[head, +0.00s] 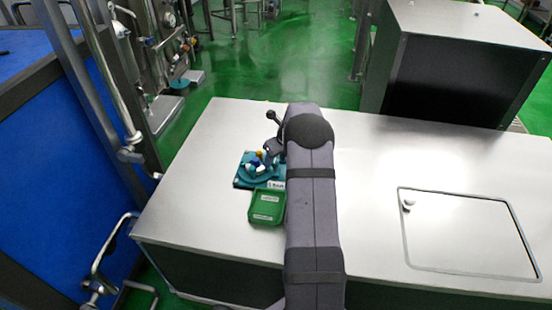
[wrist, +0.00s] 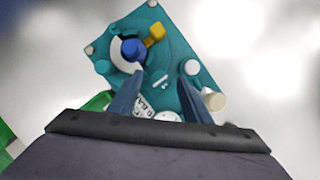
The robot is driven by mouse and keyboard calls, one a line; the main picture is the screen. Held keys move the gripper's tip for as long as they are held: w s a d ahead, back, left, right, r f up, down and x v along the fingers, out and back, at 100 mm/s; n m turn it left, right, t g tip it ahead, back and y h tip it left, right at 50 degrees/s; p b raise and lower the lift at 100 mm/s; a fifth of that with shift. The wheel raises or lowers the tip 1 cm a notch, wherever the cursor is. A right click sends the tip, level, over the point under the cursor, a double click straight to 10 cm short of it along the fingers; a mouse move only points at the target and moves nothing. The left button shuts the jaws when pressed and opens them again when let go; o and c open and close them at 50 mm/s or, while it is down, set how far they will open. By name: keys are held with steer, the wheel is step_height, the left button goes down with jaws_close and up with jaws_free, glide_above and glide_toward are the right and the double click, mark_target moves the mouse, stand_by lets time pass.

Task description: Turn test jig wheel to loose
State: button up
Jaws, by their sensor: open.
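The test jig (head: 243,182) is a teal plate near the table's left part, with a raised round teal part on it. In the wrist view the jig (wrist: 180,68) shows a blue knob (wrist: 132,50), a yellow piece (wrist: 155,34) beside it, a white arc and pale corner posts. I cannot tell for sure which part is the wheel or read its setting. My gripper (wrist: 160,92) is open, its two dark fingers apart over the near side of the jig. Nothing shows held between them. A label below the fingers is partly hidden.
A green tray (head: 267,206) with labels stands just in front of the jig. The steel table (head: 190,205) is bare around them. A framed hatch (head: 465,235) with a small knob lies at the right. A large steel box (head: 440,80) stands behind.

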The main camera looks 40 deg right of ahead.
steer(key=c, duration=1)
steer(key=shift+c, duration=0.2)
steer(key=shift+n, duration=0.4)
steer(key=n+y, duration=0.2)
steer(key=n, duration=0.2)
steer(key=shift+d, duration=0.2)
steer(key=shift+w+n+g+y, duration=0.1)
steer(key=shift+n+g+y, duration=0.4)
steer(key=shift+n, duration=1.6)
steer(key=o, duration=1)
